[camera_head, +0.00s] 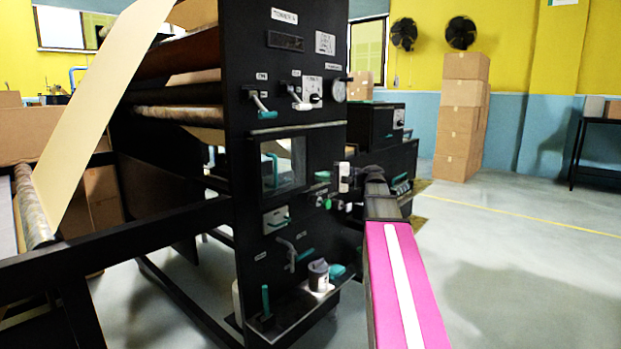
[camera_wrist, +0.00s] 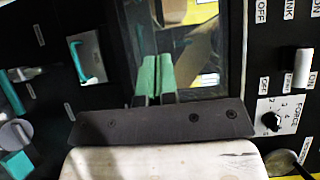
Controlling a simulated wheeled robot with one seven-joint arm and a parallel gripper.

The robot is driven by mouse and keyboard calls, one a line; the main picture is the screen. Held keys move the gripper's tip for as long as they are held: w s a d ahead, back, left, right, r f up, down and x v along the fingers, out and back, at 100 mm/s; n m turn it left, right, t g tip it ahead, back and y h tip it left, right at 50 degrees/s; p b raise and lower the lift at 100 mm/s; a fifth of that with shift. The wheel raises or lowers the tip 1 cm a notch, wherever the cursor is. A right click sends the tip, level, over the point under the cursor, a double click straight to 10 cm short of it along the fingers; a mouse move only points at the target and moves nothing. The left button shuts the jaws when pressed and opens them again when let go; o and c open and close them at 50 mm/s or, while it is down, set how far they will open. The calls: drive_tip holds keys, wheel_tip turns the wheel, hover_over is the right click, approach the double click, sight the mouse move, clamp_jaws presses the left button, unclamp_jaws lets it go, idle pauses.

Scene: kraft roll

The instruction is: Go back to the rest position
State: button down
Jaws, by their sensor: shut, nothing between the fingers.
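My gripper (camera_wrist: 157,79) shows in the wrist view as two green fingers side by side, shut with nothing held. It points at the glass window (camera_wrist: 205,50) in the black machine panel. In the head view my pink arm reaches forward from the lower right, and its dark wrist end is beside the right edge of the black machine (camera_head: 290,130). The fingertips are too small to make out there. I cannot tell how far the fingers are from the panel.
The panel carries levers, a dial (camera_head: 338,91), a force knob (camera_wrist: 271,121) and a white switch (camera_wrist: 303,68). A pale paper web (camera_head: 100,110) runs down at left past a black frame rail. Stacked cartons (camera_head: 461,120) stand at the back. Floor at right is clear.

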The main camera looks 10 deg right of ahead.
drive_tip(key=s+a+f+g+h, duration=0.1)
drive_tip(key=s+a+f+h, duration=0.15)
drive_tip(key=f, duration=0.65)
drive_tip(key=s+a+f+g+h, duration=0.1)
drive_tip(key=s+a+f+h, duration=0.15)
drive_tip(key=f, duration=0.75)
drive_tip(key=s+a+f+g+h, duration=0.1)
drive_tip(key=a+f+h, duration=0.15)
drive_tip(key=f, duration=0.65)
drive_tip(key=s+d+f+n+g+h, duration=0.1)
drive_tip(key=s+f+n+h, duration=0.1)
drive_tip(key=s+f+h, duration=0.3)
drive_tip(key=s+d+f+n+g+h, duration=0.1)
drive_tip(key=s+f+h, duration=0.3)
drive_tip(key=s+f, duration=0.4)
wheel_tip(320, 180, down, 5)
drive_tip(key=shift+s+f+n+g+h, duration=0.2)
drive_tip(key=shift+s+n+g+h, duration=0.1)
drive_tip(key=shift+n+h, duration=0.1)
